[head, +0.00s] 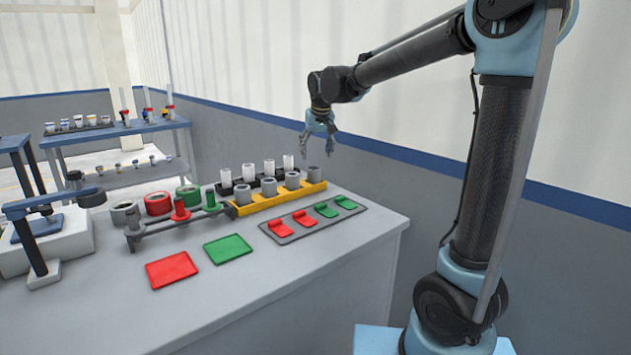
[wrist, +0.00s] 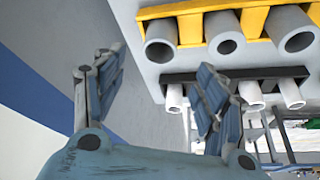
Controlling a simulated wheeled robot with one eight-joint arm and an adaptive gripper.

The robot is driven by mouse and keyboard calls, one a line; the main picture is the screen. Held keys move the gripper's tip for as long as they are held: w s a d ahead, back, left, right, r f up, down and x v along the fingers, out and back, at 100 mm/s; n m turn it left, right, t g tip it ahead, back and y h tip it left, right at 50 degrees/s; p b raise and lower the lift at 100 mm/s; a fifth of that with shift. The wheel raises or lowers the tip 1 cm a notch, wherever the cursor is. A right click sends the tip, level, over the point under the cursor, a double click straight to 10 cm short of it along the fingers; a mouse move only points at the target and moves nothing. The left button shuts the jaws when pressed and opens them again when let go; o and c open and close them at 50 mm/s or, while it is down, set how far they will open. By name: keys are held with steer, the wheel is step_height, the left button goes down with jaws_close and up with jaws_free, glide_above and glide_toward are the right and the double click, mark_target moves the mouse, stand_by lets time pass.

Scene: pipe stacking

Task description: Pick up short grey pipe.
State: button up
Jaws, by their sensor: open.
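Several short grey pipes (head: 314,174) stand upright in a row in a yellow rack (head: 281,199) on the table in the head view. The wrist view shows open ends of the grey pipes (wrist: 224,34) and the yellow rack (wrist: 255,21) at its top right. My gripper (head: 318,146) hangs above and slightly beyond the right end of the rack, apart from the pipes. In the wrist view my gripper (wrist: 162,60) has its fingers spread, with nothing between them.
Behind the yellow rack, a black rack holds several thin white pipes (head: 269,167). In front lie a grey tray with red and green pieces (head: 310,220), a red plate (head: 171,269) and a green plate (head: 228,248). The wall (head: 370,170) is close behind my gripper.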

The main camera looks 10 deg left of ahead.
mark_target(314, 178)
steer(key=x, duration=1)
steer(key=shift+f, duration=0.1)
steer(key=shift+s, duration=0.1)
steer(key=c, duration=1.2)
